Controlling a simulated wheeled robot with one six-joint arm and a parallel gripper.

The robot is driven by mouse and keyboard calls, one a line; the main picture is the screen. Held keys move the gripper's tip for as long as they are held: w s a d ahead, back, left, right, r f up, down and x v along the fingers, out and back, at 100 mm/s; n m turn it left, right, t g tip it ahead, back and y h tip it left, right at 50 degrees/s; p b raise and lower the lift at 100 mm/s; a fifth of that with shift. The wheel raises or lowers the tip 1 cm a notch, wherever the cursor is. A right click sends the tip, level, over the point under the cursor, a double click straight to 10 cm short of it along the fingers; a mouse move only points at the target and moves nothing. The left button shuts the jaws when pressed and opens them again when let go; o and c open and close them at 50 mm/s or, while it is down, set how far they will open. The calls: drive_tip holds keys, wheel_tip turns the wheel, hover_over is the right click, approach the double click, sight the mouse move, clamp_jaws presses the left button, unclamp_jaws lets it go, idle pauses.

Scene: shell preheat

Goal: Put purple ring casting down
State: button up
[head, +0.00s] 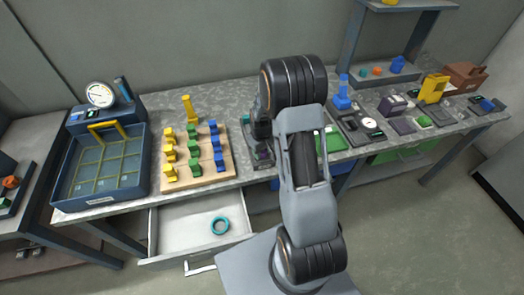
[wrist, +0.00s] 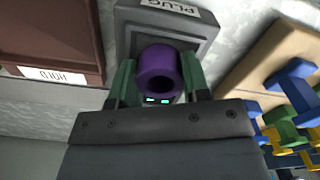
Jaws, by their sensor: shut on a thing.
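The purple ring casting (wrist: 158,72) sits between the two green fingers of my gripper (wrist: 158,84) in the wrist view. The fingers press it from both sides, and its open bore faces the camera. Right behind it is a grey block (wrist: 168,18) with a label reading PLUG. I cannot tell whether the ring touches that block. In the head view a small purple patch (head: 263,153) shows low beside my arm at the bench's front edge. My arm hides most of that spot.
A wooden board (head: 198,172) with yellow, green and blue pieces stands left of my gripper. A blue tray (head: 58,190) with a gauge is further left. A brown bin (wrist: 50,35) is at left in the wrist view.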

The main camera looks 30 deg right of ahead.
drive_tip(key=shift+s+a+f+b, duration=0.1)
drive_tip(key=shift+s+f+b, duration=0.25)
drive_tip(key=shift+f, duration=0.25)
drive_tip(key=o, duration=0.8)
drive_tip(key=shift+c, duration=0.2)
drive_tip(key=shift+o, duration=0.3)
drive_tip(key=shift+r, duration=0.1)
drive_tip(key=shift+r+p, duration=0.3)
drive_tip(key=shift+p, duration=0.15)
drive_tip(key=shift+o, duration=0.6)
wheel_tip(320, 180, up, 12)
drive_tip(key=shift+w, duration=0.4)
drive_tip(key=s+a+r+m+t, duration=0.1)
drive_tip(key=s+a+r+t, duration=0.1)
drive_tip(key=s+a+r, duration=0.2)
drive_tip(key=s+a+r+m+t, duration=0.1)
drive_tip(key=s+a+r+t, duration=0.1)
drive_tip(key=s+a+r, duration=0.3)
drive_tip(key=shift+s+r, duration=1.65)
drive_tip(key=shift+s, duration=1.9)
